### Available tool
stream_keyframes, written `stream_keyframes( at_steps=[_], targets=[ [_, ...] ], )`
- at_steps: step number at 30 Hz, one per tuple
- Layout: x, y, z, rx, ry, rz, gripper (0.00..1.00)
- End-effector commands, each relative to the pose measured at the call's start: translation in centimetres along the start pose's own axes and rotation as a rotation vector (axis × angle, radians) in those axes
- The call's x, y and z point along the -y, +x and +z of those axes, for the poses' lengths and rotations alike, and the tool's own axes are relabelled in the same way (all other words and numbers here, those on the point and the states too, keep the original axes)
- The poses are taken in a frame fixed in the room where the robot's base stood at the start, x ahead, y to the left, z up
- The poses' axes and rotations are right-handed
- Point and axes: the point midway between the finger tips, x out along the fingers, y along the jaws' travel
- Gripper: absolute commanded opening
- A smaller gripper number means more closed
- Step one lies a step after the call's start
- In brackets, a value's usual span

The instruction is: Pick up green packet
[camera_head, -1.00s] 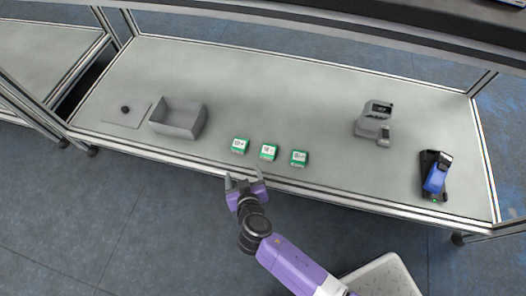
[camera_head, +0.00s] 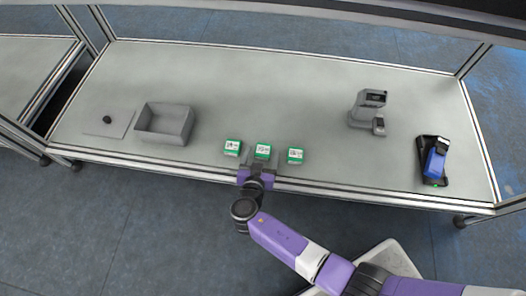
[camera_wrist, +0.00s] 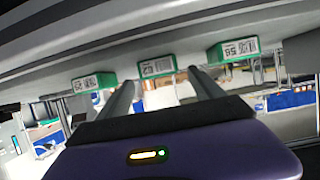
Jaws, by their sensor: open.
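Three green packets with white labels stand in a row near the table's front edge: a left one (camera_head: 232,147), a middle one (camera_head: 263,151) and a right one (camera_head: 295,155). My gripper (camera_head: 259,163) is open at the front edge, with its fingers pointing toward the middle packet. In the wrist view, the middle packet (camera_wrist: 158,67) shows between the two finger tips (camera_wrist: 158,82). The other packets show outside the fingers, one at the left (camera_wrist: 93,82) and one at the right (camera_wrist: 232,50). Whether the fingers flank the middle packet or stop short of it is unclear.
A grey open bin (camera_head: 165,123) stands at left, beside a flat plate with a dark knob (camera_head: 108,122). A grey device (camera_head: 369,111) and a blue-and-black scanner on a stand (camera_head: 434,161) stand at right. The table behind the packets is clear.

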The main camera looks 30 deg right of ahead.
Motion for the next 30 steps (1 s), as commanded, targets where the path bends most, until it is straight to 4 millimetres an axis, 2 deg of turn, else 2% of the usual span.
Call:
stream_keyframes(
  at_steps=[3, 6, 14, 25, 30],
  targets=[
    [0.1, 2.1, 0.5, -0.002, 0.001, 0.003, 0.76],
    [0.1, 3.2, 0.4, -0.001, 0.000, 0.001, 0.76],
    [0.1, 3.5, 0.3, 0.000, -0.001, 0.000, 0.76],
    [0.1, 3.5, 0.3, 0.000, -0.001, 0.000, 0.04],
    [0.1, 3.5, 0.2, -0.001, 0.000, 0.000, 0.03]
  ],
)
